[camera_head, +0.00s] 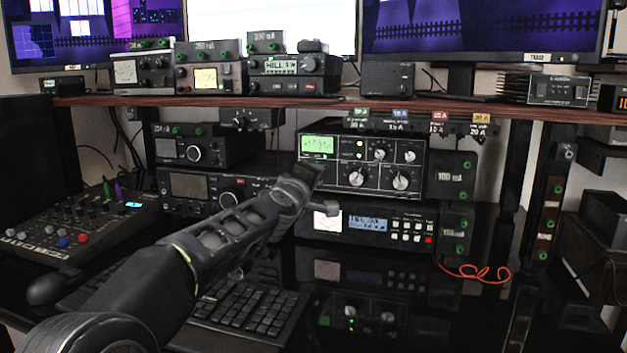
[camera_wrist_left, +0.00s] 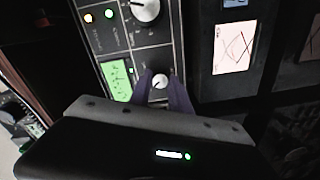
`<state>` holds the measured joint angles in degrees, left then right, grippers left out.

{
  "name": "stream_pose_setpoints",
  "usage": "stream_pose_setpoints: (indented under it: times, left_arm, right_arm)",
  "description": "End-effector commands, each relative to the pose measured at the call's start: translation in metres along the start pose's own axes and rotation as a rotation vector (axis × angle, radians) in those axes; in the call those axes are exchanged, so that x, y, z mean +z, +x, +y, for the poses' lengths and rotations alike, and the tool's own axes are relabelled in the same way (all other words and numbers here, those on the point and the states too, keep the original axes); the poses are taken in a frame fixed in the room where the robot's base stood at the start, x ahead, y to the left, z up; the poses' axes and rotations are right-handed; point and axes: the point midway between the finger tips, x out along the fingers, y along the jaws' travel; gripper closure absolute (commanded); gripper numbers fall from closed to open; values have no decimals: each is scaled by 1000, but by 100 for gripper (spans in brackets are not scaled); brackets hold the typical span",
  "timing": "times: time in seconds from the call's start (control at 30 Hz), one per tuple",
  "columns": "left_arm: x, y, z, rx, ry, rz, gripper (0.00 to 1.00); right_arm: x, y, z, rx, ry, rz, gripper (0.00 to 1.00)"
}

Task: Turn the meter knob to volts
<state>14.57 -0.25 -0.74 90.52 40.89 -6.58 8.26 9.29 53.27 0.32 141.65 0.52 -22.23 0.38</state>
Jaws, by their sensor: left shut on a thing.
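The tuner (camera_head: 420,157) is a black box with a lit green meter (camera_head: 318,145) and several silver-capped knobs. It stands under the wooden shelf. My left gripper (camera_head: 309,174) is at the lower left of its front panel, just below the meter. In the left wrist view, the meter knob (camera_wrist_left: 160,81), small and silver-capped, sits beside the green meter (camera_wrist_left: 117,80). The two dark fingers of my left gripper (camera_wrist_left: 161,90) are on either side of it, shut on it. The gripper hides this knob in the head view. The knob's markings are too small to read. My right gripper is not in view.
A black unit with a blue display (camera_head: 368,224) lies directly below the tuner. More radios (camera_head: 200,185) stand to its left. A keyboard (camera_head: 240,312) lies under my left arm. A red cable (camera_head: 475,272) lies on the glossy desk at right.

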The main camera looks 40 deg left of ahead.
Motion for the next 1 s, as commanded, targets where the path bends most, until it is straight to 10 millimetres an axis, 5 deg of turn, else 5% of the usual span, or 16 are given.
stream_pose_setpoints:
  times: [0.3,0.83,0.87,1.0]
  left_arm:
    - [0,0,-1,0,-163,-7,100]
    - [0,0,-1,-1,-199,-8,100]
    - [0,0,-1,-1,-199,-8,76]
    - [0,0,-1,-1,-198,-8,64]
  right_arm:
    - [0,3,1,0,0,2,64]
    - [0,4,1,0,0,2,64]
    - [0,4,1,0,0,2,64]
    - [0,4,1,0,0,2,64]
